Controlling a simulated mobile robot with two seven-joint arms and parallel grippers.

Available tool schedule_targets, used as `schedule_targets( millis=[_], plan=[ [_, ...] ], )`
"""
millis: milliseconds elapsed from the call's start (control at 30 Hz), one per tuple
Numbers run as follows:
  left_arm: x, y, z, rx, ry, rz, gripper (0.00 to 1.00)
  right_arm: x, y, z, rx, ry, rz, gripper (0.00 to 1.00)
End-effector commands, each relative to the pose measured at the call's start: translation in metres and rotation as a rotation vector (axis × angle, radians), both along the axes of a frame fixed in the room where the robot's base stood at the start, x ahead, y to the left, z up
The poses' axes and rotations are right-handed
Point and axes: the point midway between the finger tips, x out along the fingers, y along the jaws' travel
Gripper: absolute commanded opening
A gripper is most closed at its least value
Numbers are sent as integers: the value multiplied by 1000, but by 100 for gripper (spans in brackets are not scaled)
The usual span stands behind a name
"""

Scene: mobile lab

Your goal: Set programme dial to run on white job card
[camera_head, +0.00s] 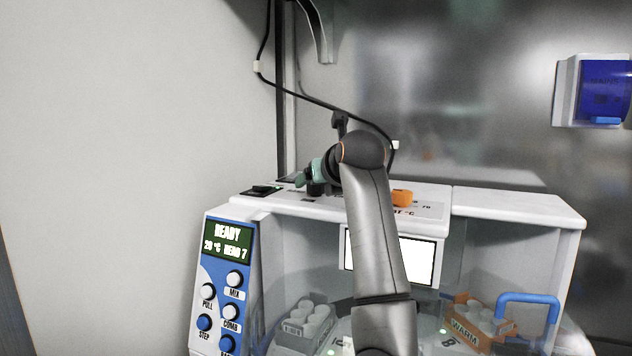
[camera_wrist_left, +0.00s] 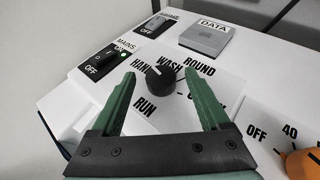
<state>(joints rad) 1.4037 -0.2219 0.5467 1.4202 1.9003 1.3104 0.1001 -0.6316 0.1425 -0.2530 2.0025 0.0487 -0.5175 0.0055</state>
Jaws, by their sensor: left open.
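The programme dial is a black round knob (camera_wrist_left: 160,74) on a white plate in the left wrist view, with labels HAND, WASH, ROUND and RUN around it. A small pale mark shows on the knob; I cannot tell surely which label it points at. My left gripper (camera_wrist_left: 159,80) is open, its green fingers on either side of the knob; contact cannot be told. In the head view the left gripper (camera_head: 306,180) is over the machine's top. A blank-looking white card (camera_head: 419,262) on the machine front is partly hidden by my arm; no writing is readable.
A MAINS switch (camera_wrist_left: 103,60), another switch (camera_wrist_left: 153,26) and a grey DATA block (camera_wrist_left: 207,38) lie behind the dial. An orange knob (camera_head: 402,198) is to its right. A blue control panel (camera_head: 243,268) reads READY. Trays of white cups stand inside the machine.

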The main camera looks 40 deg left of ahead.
Motion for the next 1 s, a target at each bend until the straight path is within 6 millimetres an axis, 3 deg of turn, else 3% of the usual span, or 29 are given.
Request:
schedule_targets(
  millis=[200,533,1000],
  plan=[
    [10,18,-8,-1,1,0,79,-3,-3,-1,-4,9,-4,0],
    [12,20,-10,-1,1,0,79,-4,-4,-4,-7,13,-5,0],
    [12,19,-10,0,0,0,26,-2,-4,-1,-5,6,-7,0]
  ],
)
